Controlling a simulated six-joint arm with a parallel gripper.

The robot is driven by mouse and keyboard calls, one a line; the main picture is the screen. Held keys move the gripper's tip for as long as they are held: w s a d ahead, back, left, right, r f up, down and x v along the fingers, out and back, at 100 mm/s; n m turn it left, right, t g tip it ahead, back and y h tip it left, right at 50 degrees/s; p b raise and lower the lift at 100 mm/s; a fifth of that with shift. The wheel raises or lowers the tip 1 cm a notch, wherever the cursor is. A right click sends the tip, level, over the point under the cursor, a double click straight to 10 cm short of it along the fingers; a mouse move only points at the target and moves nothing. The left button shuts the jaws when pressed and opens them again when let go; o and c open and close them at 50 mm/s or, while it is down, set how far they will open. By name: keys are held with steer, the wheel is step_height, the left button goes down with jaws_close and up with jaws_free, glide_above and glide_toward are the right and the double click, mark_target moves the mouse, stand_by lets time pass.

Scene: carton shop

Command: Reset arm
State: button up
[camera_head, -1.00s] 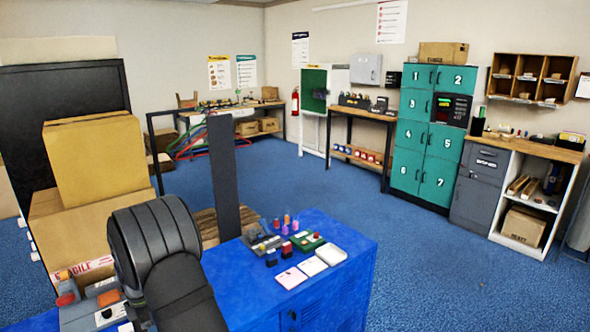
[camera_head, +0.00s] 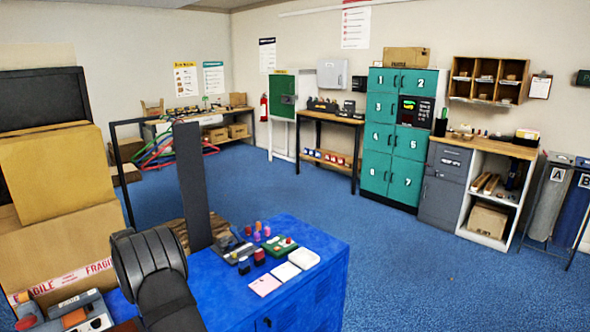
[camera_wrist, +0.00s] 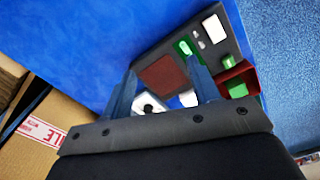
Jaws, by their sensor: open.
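My gripper (camera_wrist: 164,78) is open in the wrist view, its two blue-grey fingers apart with nothing held between them. Beyond the fingers, a dark grey panel (camera_wrist: 228,18) with a brown-red pad (camera_wrist: 163,76) and small green and white parts lies on a blue surface (camera_wrist: 85,38). A red box (camera_wrist: 238,77) with a green piece is just right of the fingers. I cannot tell whether the fingers touch anything. In the head view, my dark arm rises at the lower left; the gripper's fingers cannot be made out there.
A blue cabinet (camera_head: 300,300) carries stamps, cards and small trays. Cartons (camera_head: 55,175) with FRAGILE tape stand at left. Grey devices (camera_head: 75,315) sit at the lower left. Teal lockers (camera_head: 375,135) and shelves line the back. The blue floor (camera_head: 400,250) between is clear.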

steer(key=a+f, duration=0.1)
steer(key=a, duration=0.1)
steer(key=s+a+f, duration=0.1)
steer(key=a+f, duration=0.1)
steer(key=a, duration=0.1)
steer(key=s+a+f, duration=0.1)
steer(key=a+f, duration=0.1)
steer(key=a, duration=0.1)
steer(key=shift+a+f, duration=0.3)
steer(key=shift+f, duration=0.5)
